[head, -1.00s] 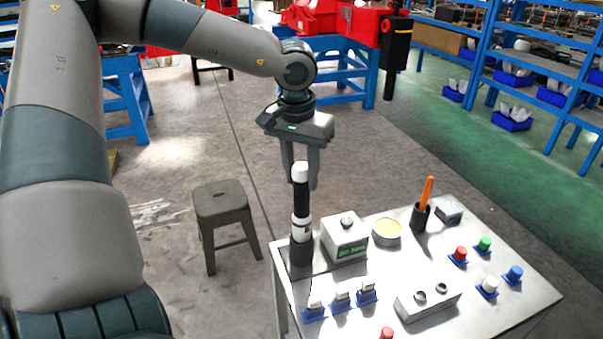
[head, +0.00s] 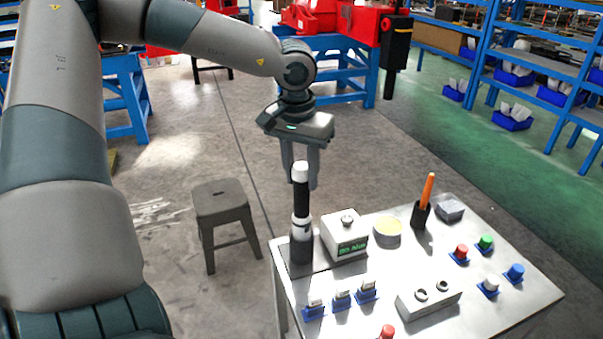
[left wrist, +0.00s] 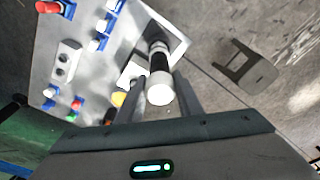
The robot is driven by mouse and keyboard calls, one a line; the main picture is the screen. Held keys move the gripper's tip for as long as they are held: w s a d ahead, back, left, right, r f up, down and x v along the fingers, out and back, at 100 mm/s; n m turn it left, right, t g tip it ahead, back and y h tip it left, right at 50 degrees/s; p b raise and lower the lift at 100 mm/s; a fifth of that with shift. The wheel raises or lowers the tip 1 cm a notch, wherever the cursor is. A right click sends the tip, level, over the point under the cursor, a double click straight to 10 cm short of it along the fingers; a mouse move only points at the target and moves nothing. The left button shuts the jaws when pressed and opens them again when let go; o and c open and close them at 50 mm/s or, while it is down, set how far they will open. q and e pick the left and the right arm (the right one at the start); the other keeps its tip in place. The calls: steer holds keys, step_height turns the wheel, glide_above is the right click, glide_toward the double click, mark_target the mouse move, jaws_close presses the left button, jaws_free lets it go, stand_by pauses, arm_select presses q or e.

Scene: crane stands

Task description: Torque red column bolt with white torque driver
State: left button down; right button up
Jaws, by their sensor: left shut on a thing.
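The white torque driver (head: 302,198), with a white top cap, a black grip and a white band lower down, stands upright at the table's left corner. Its lower end is in a dark holder (head: 300,257). My left gripper (head: 301,180) comes down from above and is shut on the driver near its top. In the left wrist view the driver's white cap (left wrist: 160,90) shows between the two fingers (left wrist: 163,97). I cannot pick out the red column bolt. A red crane part (head: 350,27) is at the back. My right gripper is not in view.
A white box with a green display (head: 344,236) stands beside the driver. A round tin (head: 387,232), a black cup with an orange handle (head: 420,215), a grey block with two holes (head: 428,300) and several small capped pieces share the metal table. A grey stool (head: 222,200) stands left.

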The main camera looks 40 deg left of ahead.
arm_select(q)
steer(key=shift+f+b, duration=0.25)
steer(key=shift+b, duration=0.05)
steer(key=shift+f+b, duration=0.35)
steer(key=shift+f, duration=0.05)
steer(key=shift+f+b, duration=0.35)
steer(key=c, duration=1.2)
jaws_free()
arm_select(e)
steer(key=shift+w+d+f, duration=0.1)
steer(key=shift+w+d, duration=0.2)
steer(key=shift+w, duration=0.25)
